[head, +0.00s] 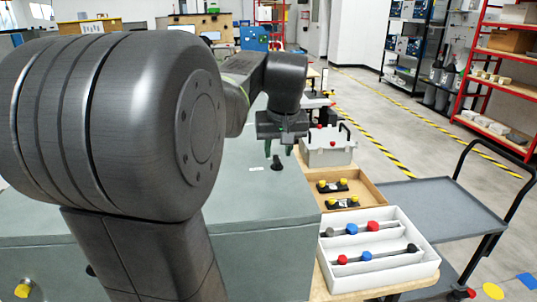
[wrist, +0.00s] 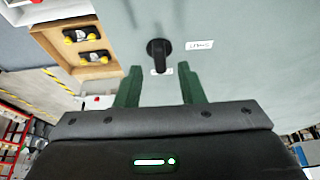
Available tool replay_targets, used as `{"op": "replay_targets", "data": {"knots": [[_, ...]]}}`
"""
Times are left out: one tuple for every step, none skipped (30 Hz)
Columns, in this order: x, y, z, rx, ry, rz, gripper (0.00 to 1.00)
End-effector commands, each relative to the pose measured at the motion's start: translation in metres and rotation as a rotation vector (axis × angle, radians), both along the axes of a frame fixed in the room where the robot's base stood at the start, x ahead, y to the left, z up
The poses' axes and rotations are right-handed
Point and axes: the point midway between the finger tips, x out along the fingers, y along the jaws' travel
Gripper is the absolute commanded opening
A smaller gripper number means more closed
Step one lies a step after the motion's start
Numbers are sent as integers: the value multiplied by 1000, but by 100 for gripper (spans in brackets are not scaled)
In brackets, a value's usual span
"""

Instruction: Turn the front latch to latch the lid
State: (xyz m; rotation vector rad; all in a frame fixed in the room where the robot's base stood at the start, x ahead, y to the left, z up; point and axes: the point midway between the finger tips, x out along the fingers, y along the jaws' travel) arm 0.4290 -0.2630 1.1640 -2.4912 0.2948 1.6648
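The front latch (head: 277,163) is a small black knob with a handle on the grey-green face of the analyser housing (head: 240,190). In the wrist view the latch (wrist: 158,46) has a round base, and its handle points toward my gripper. My gripper (head: 279,152) is close to the latch. The lid's edge cannot be made out.
To the right are a white tray (head: 323,281) with coloured knobs on bars, a wooden tray (head: 371,188) with yellow-knobbed parts, and a light grey box (head: 328,153) with a handle. A grey cart (head: 440,205) stands beyond them. My arm hides much of the left side.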

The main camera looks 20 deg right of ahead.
Motion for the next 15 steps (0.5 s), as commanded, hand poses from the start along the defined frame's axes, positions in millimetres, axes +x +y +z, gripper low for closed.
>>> {"op": "replay_targets", "data": {"knots": [[3,0,-8,2,4,0,35],[4,-1,-12,2,4,0,35],[6,-1,-15,1,2,0,35],[7,-2,-18,1,1,0,35],[8,-2,-20,1,2,0,35],[9,-2,-22,0,1,0,35],[10,-2,-24,0,1,0,35],[10,-2,-25,0,0,0,35],[10,-2,-26,0,0,0,35],[11,-3,-26,0,0,0,35],[11,-3,-27,0,0,0,35],[11,-3,-27,0,0,0,35],[11,-3,-27,0,0,0,35],[11,-3,-27,0,0,0,35],[11,-3,-27,0,0,0,35]]}}
